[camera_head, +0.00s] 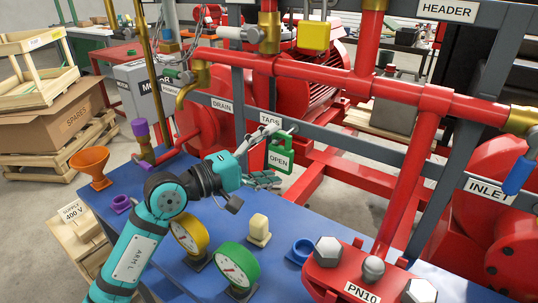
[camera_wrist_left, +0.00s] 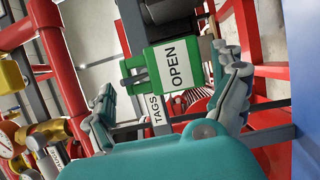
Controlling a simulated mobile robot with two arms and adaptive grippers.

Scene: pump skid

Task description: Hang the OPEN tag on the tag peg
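The green OPEN tag (camera_head: 279,158), with a white label, hangs at the grey rail beside the TAGS sign (camera_head: 268,118). Its upper end is at the tag peg (camera_head: 293,129) and appears to hang on it, though the contact is too small to be sure. In the left wrist view the tag (camera_wrist_left: 176,66) faces the camera between the spread fingers. My left gripper (camera_head: 271,153) is open around the tag, one finger above and one below in the head view; it also shows in the left wrist view (camera_wrist_left: 167,78). My right gripper is not in view.
Red pipes (camera_head: 410,92) and the grey rail (camera_head: 345,143) surround the tag. The blue bench (camera_head: 325,222) below holds gauges (camera_head: 238,266), an orange funnel (camera_head: 90,166), a cream block (camera_head: 259,229) and a bolted red flange (camera_head: 340,278). A red frame lies behind the tag.

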